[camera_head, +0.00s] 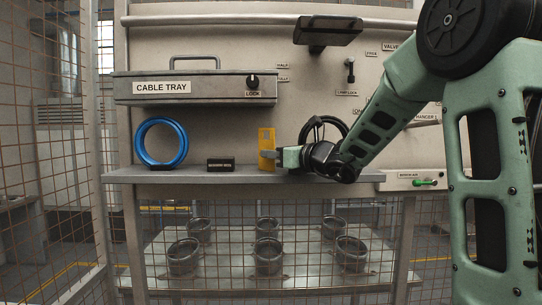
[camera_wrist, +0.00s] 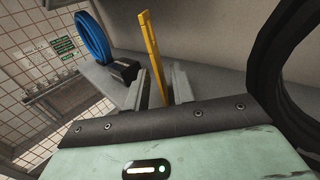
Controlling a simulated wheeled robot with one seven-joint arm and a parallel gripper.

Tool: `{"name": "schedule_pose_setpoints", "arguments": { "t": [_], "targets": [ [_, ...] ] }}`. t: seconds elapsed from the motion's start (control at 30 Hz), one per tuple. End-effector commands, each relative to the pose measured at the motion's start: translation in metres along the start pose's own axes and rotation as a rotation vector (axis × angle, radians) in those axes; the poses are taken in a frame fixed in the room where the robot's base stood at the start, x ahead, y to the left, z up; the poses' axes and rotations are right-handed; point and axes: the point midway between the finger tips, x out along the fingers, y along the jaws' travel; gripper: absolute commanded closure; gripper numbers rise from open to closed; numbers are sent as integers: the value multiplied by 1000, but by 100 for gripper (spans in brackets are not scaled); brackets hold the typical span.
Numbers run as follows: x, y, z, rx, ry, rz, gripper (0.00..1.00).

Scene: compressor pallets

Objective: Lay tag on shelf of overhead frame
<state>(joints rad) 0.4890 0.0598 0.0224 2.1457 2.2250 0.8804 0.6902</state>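A yellow tag (camera_head: 266,138) stands upright on the grey shelf (camera_head: 200,177) of the frame, near its middle. My gripper (camera_head: 275,154) reaches it from the right, low above the shelf. In the wrist view the tag (camera_wrist: 152,55) appears edge-on as a thin strip. Its near end runs down between the two fingers of my gripper (camera_wrist: 160,82). A gap shows on each side of it, so the fingers look open around the tag. Whether the tag leans on the back panel, I cannot tell.
A blue ring (camera_head: 162,143) and a small black block (camera_head: 221,164) stand on the shelf to the left. The cable tray box (camera_head: 195,88) juts out above. A black cable loop (camera_head: 325,121) hangs behind my wrist. Mesh (camera_head: 60,110) encloses the left side.

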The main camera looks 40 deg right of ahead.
Motion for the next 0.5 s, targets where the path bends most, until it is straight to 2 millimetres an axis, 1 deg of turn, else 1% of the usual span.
{"name": "schedule_pose_setpoints", "arguments": {
  "t": [0.03, 0.07, 0.3, 0.4, 0.5],
  "targets": [
    [-11, 0, -3, -2, -3, -4, 75],
    [-17, 0, -4, -3, -3, -4, 75],
    [-69, 0, -4, -2, -3, -4, 75],
    [-86, 0, -3, 0, -3, -3, 75],
    [-98, 0, -2, 1, -1, -2, 75]
  ]
}}
